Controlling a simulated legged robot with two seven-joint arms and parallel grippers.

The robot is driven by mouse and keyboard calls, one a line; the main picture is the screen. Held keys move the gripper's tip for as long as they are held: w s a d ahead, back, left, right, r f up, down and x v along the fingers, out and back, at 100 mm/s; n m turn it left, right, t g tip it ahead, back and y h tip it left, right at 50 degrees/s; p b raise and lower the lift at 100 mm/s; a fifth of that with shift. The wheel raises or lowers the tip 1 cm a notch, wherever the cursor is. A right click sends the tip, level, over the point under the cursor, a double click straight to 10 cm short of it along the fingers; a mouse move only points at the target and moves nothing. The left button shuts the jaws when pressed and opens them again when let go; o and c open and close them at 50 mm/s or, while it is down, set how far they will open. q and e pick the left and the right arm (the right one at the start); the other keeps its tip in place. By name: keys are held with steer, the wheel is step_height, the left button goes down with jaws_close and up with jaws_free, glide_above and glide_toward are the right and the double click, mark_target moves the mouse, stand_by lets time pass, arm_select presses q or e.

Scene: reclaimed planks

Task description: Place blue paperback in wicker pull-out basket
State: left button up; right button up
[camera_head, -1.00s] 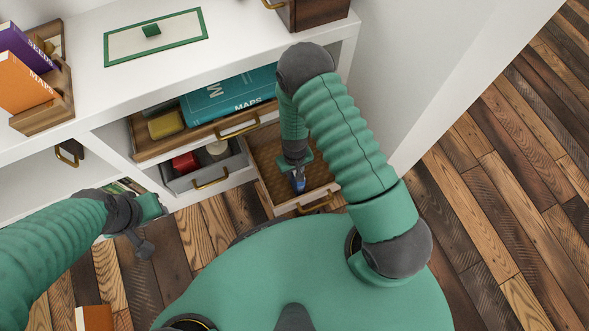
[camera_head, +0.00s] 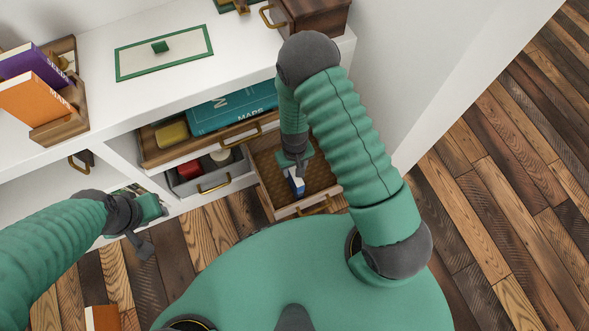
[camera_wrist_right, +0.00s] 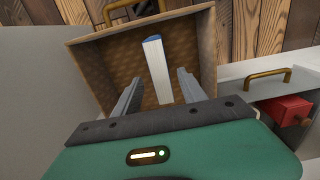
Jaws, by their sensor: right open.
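The wicker pull-out basket (camera_head: 321,178) is pulled out from the white shelf unit, and its woven bottom shows. The blue paperback (camera_head: 296,182) is inside it, blue cover and white page edges showing. In the right wrist view the book (camera_wrist_right: 157,68) stands on edge in the basket (camera_wrist_right: 190,45), page edges towards the camera. My right gripper (camera_head: 298,170) is over the basket. Its fingers (camera_wrist_right: 155,90) are open, one on each side of the book, with gaps between. My left gripper (camera_head: 145,240) is away to the left, near the lower shelf; its jaws are unclear.
A grey bin (camera_head: 205,180) with a red item is left of the basket, below a wooden drawer (camera_head: 165,156) holding a teal book (camera_head: 232,108). In the right wrist view a red block (camera_wrist_right: 285,110) shows at the right. An orange book (camera_head: 36,97) stands on the top.

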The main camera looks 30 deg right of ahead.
step_height(320, 180, up, 3)
steer(key=shift+f+p, duration=0.1)
steer(key=shift+p, duration=0.25)
steer(key=s+r+t, duration=0.1)
steer(key=s+r, duration=0.1)
steer(key=r, duration=1)
steer(key=s+r+t, duration=0.1)
steer(key=s+r, duration=0.2)
steer(key=r, duration=0.9)
steer(key=shift+s+d+r+n+t, duration=0.2)
steer(key=shift+d+r+n+t, duration=0.05)
steer(key=shift+r+n+t, duration=0.05)
